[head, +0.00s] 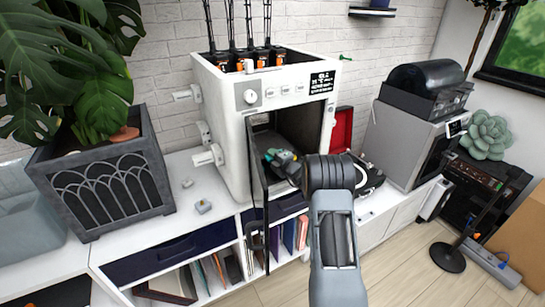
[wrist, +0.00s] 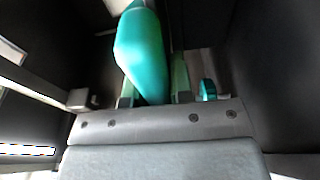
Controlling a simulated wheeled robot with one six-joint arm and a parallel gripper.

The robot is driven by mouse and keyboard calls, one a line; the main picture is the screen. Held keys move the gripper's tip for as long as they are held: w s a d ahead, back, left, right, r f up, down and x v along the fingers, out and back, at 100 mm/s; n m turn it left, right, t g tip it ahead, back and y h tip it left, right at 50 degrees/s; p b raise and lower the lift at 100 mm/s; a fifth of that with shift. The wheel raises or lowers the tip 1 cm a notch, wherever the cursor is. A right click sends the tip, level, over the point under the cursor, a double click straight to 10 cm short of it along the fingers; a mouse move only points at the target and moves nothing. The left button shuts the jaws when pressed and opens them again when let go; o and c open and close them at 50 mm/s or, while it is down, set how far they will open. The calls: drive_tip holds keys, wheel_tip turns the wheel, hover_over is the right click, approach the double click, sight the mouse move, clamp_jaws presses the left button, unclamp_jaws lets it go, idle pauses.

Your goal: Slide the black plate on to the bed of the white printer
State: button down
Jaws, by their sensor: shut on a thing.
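The white printer (head: 222,130) stands on the white cabinet with its dark-framed front door (head: 257,190) swung open. My gripper (head: 284,158) reaches through the opening into the dark chamber. In the wrist view my gripper (wrist: 155,92) is shut on a smooth teal piece (wrist: 143,50), which stands out between the dark green fingers. Dark walls surround it on both sides. The bed is mostly hidden by shadow and my arm. I cannot make out the black plate for certain; a black shape (head: 371,178) shows right of my wrist, partly hidden.
A smaller teal bit (wrist: 208,89) shows right of the fingers. A red box (head: 342,128) stands right of the printer, then a grey machine (head: 398,142). A planter (head: 105,180) is on the left. Small grey pieces (head: 204,207) lie on the cabinet top.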

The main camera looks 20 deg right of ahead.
unclamp_jaws()
idle(0.8)
drive_tip(key=shift+f, duration=0.3)
drive_tip(key=shift+f+b, duration=0.3)
drive_tip(key=shift+b, duration=0.2)
drive_tip(key=shift+s, duration=0.15)
drive_tip(key=shift+a+p+v, duration=0.2)
drive_tip(key=shift+p+v, duration=0.05)
drive_tip(key=shift+v, duration=0.9)
drive_tip(key=shift+a+p+v, duration=0.2)
drive_tip(key=shift+v, duration=0.95)
drive_tip(key=shift+a+p+v, duration=0.2)
drive_tip(key=shift+p+v, duration=0.05)
drive_tip(key=shift+v, duration=0.85)
drive_tip(key=shift+s, duration=0.25)
